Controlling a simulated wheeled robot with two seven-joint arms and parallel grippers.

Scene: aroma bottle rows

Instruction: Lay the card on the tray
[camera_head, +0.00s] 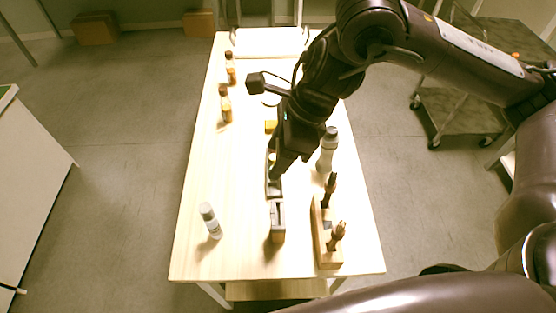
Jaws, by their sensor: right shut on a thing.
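My right gripper (277,172) reaches down over the middle of the table, its fingers shut on a thin thing that I take for the card. The card is mostly hidden by the fingers and I cannot make out its outline. I cannot tell whether the fingers touch either. A white tray (268,42) lies at the far end of the table, apart from the gripper. My left gripper is not in view.
A white-grey bottle (210,221) stands near left. A grey bottle (327,150) and a wooden rack (325,240) with brown bottles line the right. A yellow piece (270,127) lies mid-table. The left-middle table is clear.

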